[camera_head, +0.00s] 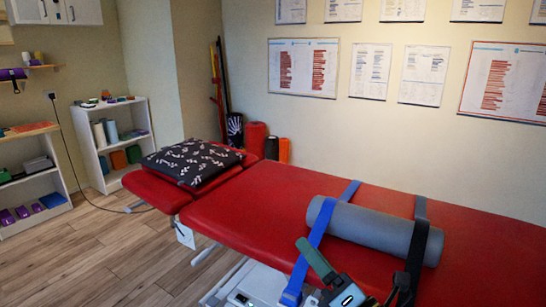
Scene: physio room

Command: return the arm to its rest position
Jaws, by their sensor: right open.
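My right gripper (354,264) comes in at the bottom edge, right of centre. Its jaws are open, with one greenish finger up at the left and a dark finger at the right. No object shows between them. It appears in front of the near edge of the red treatment table (260,200), below the grey roll (370,227) in the picture. The rest of my right arm is cut off by the lower edge. My left gripper is out of view.
A blue strap (325,228) and a black strap (417,245) cross the roll and hang towards my gripper. A patterned pillow (190,161) lies on the table's head end. White shelves stand at left. Wooden floor (110,255) at lower left is clear.

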